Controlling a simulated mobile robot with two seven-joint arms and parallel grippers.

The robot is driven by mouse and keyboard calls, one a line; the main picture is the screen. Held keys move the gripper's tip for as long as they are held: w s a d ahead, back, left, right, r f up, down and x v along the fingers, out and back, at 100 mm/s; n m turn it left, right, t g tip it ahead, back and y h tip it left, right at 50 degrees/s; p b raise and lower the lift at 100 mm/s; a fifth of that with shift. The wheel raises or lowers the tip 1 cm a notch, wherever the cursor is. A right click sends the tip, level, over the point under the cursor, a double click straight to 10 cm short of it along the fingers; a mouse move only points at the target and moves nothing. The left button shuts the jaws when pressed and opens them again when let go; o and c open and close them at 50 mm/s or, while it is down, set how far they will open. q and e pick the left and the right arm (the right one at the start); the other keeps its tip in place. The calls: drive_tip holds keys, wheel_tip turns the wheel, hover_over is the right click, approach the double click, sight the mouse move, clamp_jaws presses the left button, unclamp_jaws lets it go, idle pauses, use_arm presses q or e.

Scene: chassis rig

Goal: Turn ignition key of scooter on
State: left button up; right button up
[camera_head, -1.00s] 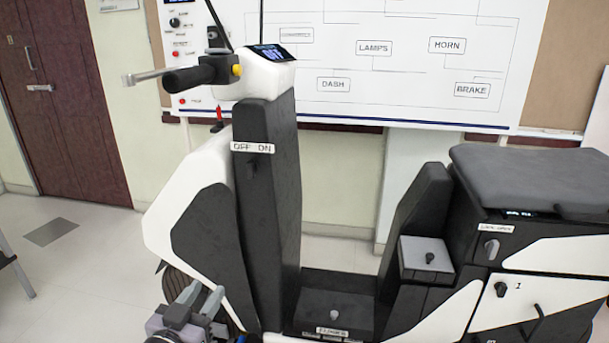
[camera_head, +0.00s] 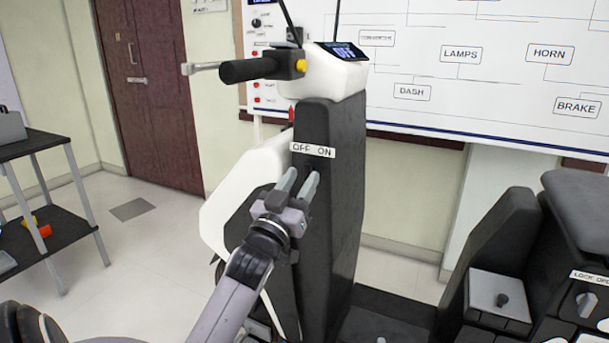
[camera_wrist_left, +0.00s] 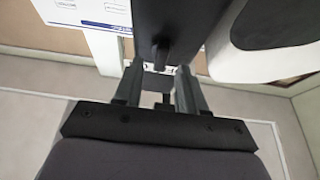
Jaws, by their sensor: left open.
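The scooter's black front column (camera_head: 335,220) stands in the middle of the head view, with an OFF ON label (camera_head: 313,150) on it. My left gripper (camera_head: 302,176) is just below this label, its two fingers open and pointing at the column. The ignition key is hidden by the fingers in the head view. In the left wrist view a dark key-like stub (camera_wrist_left: 160,52) sticks out from the black panel. It lies near the gap between the open fingertips (camera_wrist_left: 160,68); I cannot tell whether they touch it. My right gripper is not in view.
A dark table (camera_head: 35,147) stands far left, and a wiring board (camera_head: 480,90) is behind.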

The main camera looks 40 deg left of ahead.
use_arm(q)
drive_tip(key=shift+x, duration=0.85)
drive_tip(key=shift+c, duration=0.3)
clamp_jaws()
